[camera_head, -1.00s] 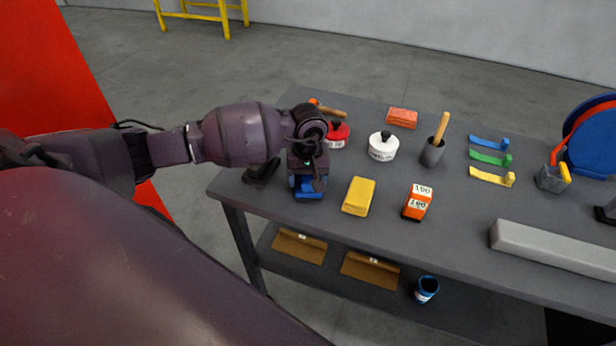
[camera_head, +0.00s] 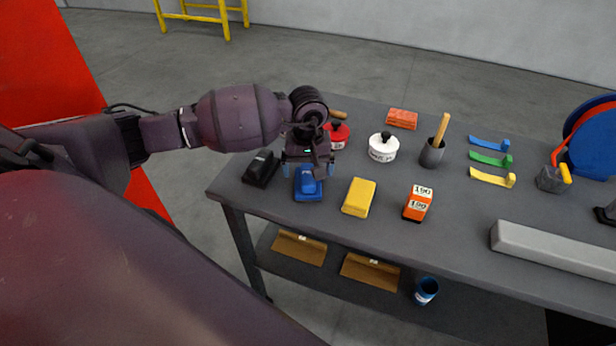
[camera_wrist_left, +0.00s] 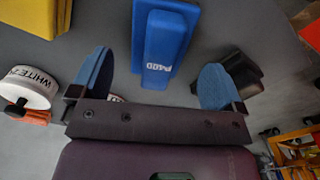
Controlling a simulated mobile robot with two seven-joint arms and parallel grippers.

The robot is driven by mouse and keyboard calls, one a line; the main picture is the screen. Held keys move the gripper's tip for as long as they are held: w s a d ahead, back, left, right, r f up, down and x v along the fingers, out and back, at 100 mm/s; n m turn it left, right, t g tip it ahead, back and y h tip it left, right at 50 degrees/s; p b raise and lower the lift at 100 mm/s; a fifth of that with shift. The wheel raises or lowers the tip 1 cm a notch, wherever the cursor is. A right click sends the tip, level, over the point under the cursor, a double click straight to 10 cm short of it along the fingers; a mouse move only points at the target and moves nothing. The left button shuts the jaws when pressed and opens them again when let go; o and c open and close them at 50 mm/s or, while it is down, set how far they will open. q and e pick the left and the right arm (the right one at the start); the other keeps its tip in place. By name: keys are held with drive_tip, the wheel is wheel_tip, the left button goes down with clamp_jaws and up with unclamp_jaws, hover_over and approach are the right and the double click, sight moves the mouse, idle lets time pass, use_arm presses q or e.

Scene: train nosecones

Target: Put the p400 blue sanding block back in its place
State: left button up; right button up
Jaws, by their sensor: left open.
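The blue P400 sanding block (camera_head: 308,184) rests on the grey table top near its front left corner, between a black block and a yellow block. Its P400 label reads clearly in the left wrist view (camera_wrist_left: 163,45). My left gripper (camera_head: 308,168) is open just above and behind the block. In the left wrist view its two blue fingertips (camera_wrist_left: 156,80) stand wide apart, one on each side of the block's line, not touching it. My right gripper does not show.
A black block (camera_head: 261,168), a yellow block (camera_head: 359,197) and an orange block (camera_head: 418,203) stand in a row with the blue one. Red (camera_head: 338,134) and white (camera_head: 383,147) lidded containers stand behind. Brown pieces (camera_head: 370,270) lie on the lower shelf.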

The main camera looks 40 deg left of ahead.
sight(308, 174)
use_arm(q)
wheel_tip(308, 174, up, 8)
drive_tip(key=shift+b, duration=0.3)
idle(0.6)
